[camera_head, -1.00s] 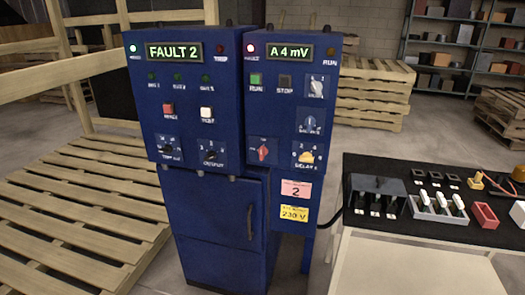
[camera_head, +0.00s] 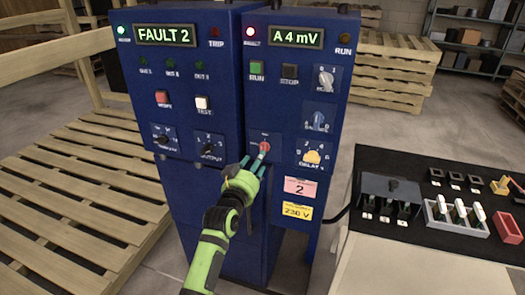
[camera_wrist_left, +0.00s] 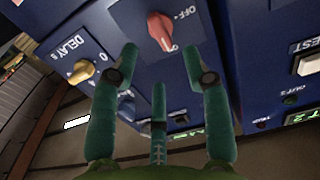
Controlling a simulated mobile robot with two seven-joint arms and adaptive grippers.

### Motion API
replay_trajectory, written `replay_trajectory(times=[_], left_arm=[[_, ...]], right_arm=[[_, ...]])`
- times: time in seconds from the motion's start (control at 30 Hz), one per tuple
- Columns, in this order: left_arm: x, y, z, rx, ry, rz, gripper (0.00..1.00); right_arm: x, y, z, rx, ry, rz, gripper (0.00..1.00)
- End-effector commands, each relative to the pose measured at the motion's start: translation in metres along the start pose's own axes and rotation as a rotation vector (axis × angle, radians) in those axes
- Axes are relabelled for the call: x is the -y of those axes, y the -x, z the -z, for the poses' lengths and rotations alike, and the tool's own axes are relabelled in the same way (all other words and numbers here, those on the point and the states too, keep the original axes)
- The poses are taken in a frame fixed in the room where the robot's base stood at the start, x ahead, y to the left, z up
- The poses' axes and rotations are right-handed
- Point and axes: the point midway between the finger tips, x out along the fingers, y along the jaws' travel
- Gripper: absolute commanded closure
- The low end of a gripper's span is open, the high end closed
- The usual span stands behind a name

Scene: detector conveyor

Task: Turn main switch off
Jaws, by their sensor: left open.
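The main switch is a red rotary knob (camera_head: 264,147) on the lower left of the right-hand blue cabinet panel. In the left wrist view the red knob (camera_wrist_left: 161,30) shows at the top, with the word OFF beside it. My left gripper (camera_head: 256,160) is at the panel, just in front of the knob and overlapping its lower edge in the head view. In the wrist view its teal fingers (camera_wrist_left: 160,65) are spread on both sides of the knob, open and empty. I cannot tell whether they touch it. My right gripper is not in view.
The yellow delay knob (camera_head: 312,157) sits right of the switch and the output knob (camera_head: 208,150) left of it. Displays read FAULT 2 (camera_head: 165,35) and A 4 mV (camera_head: 297,38). A black-topped table (camera_head: 385,240) with blocks and a tray stands at right.

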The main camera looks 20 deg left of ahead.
Motion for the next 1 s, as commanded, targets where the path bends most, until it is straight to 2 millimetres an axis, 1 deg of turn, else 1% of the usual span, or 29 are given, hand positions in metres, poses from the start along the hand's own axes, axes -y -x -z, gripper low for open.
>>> replay_trajectory(times=[0.03, 0.17, 0.3, 0.4, 0.6, 0.83, 0.87, 0.9, 0.97, 1.0], left_arm=[[0.000, -0.007, 0.002, -0.001, 0.000, 0.000, 0.52], [0.000, -0.026, 0.001, 0.000, 0.001, -0.001, 0.52], [0.000, -0.043, 0.000, 0.001, 0.000, -0.001, 0.52], [0.000, -0.051, 0.000, 0.001, 0.000, -0.001, 0.52], [0.000, -0.058, -0.001, 0.001, 0.000, 0.000, 0.52], [0.000, -0.059, -0.001, 0.001, 0.000, 0.000, 0.52], [0.000, -0.058, -0.001, 0.002, 0.000, 0.000, 0.60], [0.000, -0.058, -0.001, 0.002, 0.000, 0.000, 0.76], [0.000, -0.058, -0.001, 0.002, 0.000, 0.000, 1.00], [0.000, -0.058, -0.001, 0.002, 0.000, 0.000, 1.00]], right_arm=[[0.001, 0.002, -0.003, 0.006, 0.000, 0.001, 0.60], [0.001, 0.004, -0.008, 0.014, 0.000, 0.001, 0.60], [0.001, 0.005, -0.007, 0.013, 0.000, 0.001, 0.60], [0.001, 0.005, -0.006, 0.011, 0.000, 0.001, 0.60], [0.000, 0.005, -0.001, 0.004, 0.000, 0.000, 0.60], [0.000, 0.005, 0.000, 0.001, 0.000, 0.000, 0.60], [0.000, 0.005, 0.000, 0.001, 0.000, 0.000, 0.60], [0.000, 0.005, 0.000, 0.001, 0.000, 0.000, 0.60], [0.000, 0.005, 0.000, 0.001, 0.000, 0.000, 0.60], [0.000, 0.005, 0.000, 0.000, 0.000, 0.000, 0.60]])
